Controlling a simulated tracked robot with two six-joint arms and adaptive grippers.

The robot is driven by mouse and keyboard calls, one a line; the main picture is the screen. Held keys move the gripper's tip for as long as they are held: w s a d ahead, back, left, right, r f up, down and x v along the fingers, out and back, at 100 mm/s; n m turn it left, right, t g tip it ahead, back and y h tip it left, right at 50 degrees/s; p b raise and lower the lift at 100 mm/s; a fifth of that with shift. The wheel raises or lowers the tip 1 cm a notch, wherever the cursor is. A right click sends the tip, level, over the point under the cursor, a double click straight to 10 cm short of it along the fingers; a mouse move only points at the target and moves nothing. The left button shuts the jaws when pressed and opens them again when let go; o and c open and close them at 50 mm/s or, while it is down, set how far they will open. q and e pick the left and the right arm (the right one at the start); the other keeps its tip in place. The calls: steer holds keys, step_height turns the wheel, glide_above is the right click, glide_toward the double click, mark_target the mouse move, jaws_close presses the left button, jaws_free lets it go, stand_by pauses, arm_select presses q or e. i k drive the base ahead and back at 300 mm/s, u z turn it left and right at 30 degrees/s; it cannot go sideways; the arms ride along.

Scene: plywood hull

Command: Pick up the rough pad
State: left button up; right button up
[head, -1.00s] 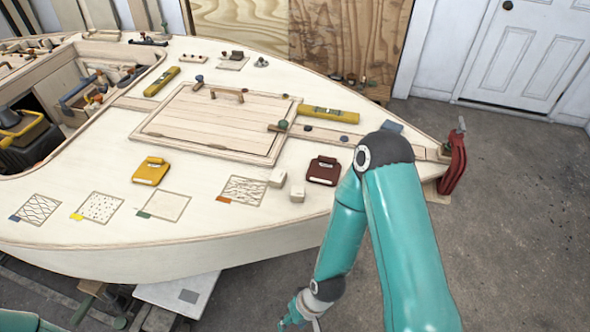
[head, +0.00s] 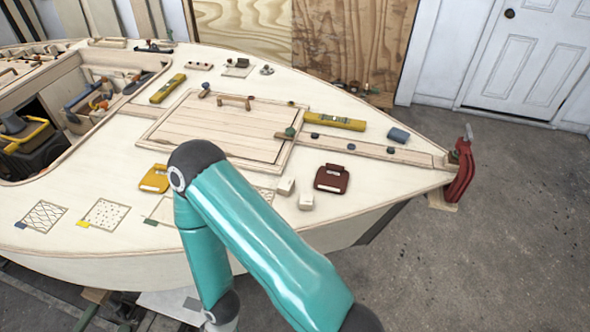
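Two hand-sized pads lie flat on the pale deck: a yellow pad (head: 153,180), partly covered by my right arm, and a dark red pad (head: 331,179) right of the arm. I cannot tell from their surfaces which is the rough one. A small blue block (head: 398,135) lies near the pointed end of the deck. My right arm comes in from the bottom right and bends down in front of the deck edge. Its gripper is below the frame's bottom edge. My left gripper is not in view.
Two pale wooden blocks (head: 285,186) stand beside the red pad. Marked patches, such as the hatched square (head: 41,215), line the near deck. A raised hatch (head: 220,125) and yellow levels (head: 334,121) lie behind. A red clamp (head: 462,175) grips the deck's tip.

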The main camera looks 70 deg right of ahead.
mark_target(331, 178)
steer(key=z, duration=0.1)
steer(key=k, duration=1.25)
steer(key=z, duration=1.05)
steer(key=i, duration=0.95)
